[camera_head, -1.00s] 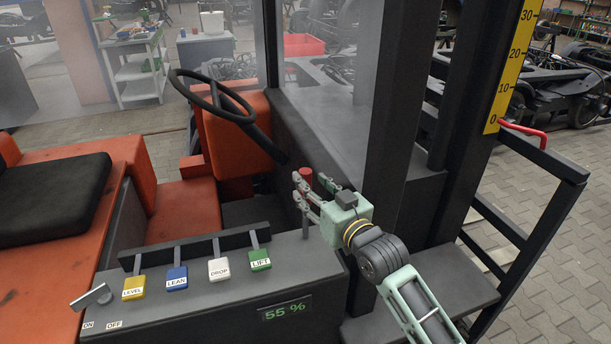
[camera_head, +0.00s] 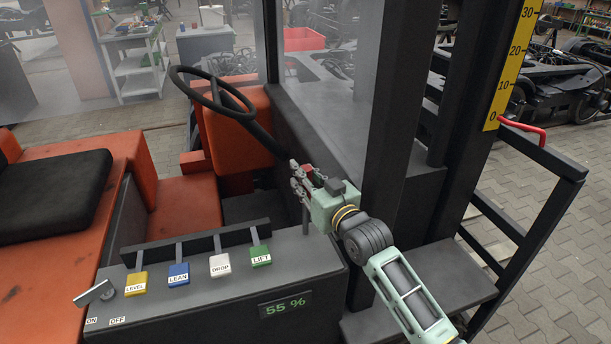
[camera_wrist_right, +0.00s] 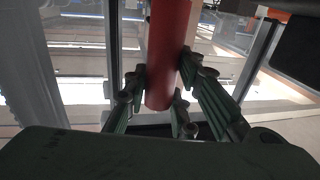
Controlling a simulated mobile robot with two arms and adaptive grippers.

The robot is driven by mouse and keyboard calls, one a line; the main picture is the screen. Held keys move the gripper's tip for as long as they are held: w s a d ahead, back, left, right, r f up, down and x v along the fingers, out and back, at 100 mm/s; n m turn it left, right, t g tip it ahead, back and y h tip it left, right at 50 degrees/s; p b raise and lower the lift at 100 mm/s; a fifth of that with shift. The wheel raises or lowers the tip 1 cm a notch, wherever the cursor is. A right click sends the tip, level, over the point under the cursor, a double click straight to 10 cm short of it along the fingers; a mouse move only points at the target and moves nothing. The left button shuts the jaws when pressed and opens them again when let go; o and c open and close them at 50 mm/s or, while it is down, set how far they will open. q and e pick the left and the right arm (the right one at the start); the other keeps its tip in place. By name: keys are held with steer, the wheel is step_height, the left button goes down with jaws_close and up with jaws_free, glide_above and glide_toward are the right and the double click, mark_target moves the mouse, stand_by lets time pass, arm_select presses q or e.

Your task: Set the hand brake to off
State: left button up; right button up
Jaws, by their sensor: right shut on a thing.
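The hand brake lever stands at the right end of the grey console, with its dark rod (camera_head: 305,218) rising to a red grip. In the right wrist view the red grip (camera_wrist_right: 167,55) runs down between the fingers. My right gripper (camera_head: 301,180) is shut on this red grip, and its fingers hide most of it in the head view. The fingers also show on both sides of the grip in the wrist view (camera_wrist_right: 163,97). No on or off marking for this lever is legible. My left gripper is not in view.
The console carries LEVEL (camera_head: 136,284), LEAN (camera_head: 179,274), DROP (camera_head: 220,266) and LIFT (camera_head: 260,255) levers, a key switch (camera_head: 95,293) and a 55 % display (camera_head: 285,305). The steering wheel (camera_head: 212,95) is behind. A dark mast post (camera_head: 388,130) stands close to my right arm.

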jaws_close()
steer(key=shift+f, duration=0.1)
steer(key=shift+s+f+b, duration=0.1)
steer(key=shift+b, duration=0.2)
steer(key=s+d+f+n+t+y+b, duration=0.1)
steer(key=s+d+f+t+y+b, duration=0.2)
steer(key=s+b, duration=0.6)
steer(key=t+b, duration=0.1)
steer(key=b, duration=0.3)
steer(key=shift+s+n+t+y, duration=0.25)
steer(key=shift+n+t+y, duration=0.05)
steer(key=shift+n+t, duration=0.1)
steer(key=shift+o, duration=1.7)
jaws_free()
steer(key=o, duration=0.4)
steer(key=shift+s+d+r, duration=0.15)
steer(key=shift+c, duration=0.2)
